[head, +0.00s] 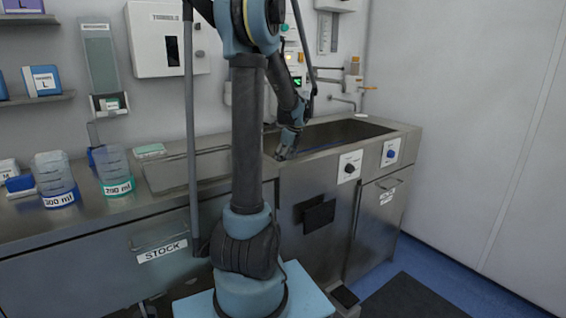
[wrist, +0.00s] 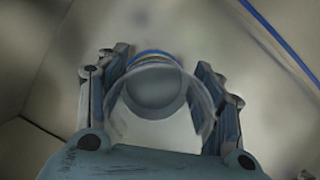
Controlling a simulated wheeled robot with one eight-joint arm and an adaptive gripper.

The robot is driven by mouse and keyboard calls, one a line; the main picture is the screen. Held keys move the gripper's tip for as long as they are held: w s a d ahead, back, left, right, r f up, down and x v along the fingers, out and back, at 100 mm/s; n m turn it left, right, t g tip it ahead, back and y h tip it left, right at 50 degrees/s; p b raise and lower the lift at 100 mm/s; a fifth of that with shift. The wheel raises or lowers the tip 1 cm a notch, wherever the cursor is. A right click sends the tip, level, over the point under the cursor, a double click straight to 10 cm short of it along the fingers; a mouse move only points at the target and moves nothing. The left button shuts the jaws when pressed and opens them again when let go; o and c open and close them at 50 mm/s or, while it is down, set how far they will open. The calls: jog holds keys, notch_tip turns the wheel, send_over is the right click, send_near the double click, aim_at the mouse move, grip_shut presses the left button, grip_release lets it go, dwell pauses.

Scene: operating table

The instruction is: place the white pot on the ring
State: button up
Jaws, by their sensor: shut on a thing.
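My gripper (wrist: 163,68) is shut on a pale, whitish round pot (wrist: 155,92) in the wrist view. The pot sits between the two fingers. Its round face looks grey and a blue edge shows at its far side. The pot cannot be made out there. I cannot make out the ring in either view.
The sink basin (head: 345,133) is sunk into the counter at right. Two measuring beakers, one blue-based (head: 56,180) and one green-based (head: 115,172), stand at left. A flat metal tray (head: 190,168) lies between them and the sink. A wall dispenser (head: 165,40) hangs behind.

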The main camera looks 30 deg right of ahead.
jog(key=shift+f, duration=0.1)
jog(key=o, duration=1.1)
jog(key=v, duration=0.7)
jog(key=shift+r, duration=0.35)
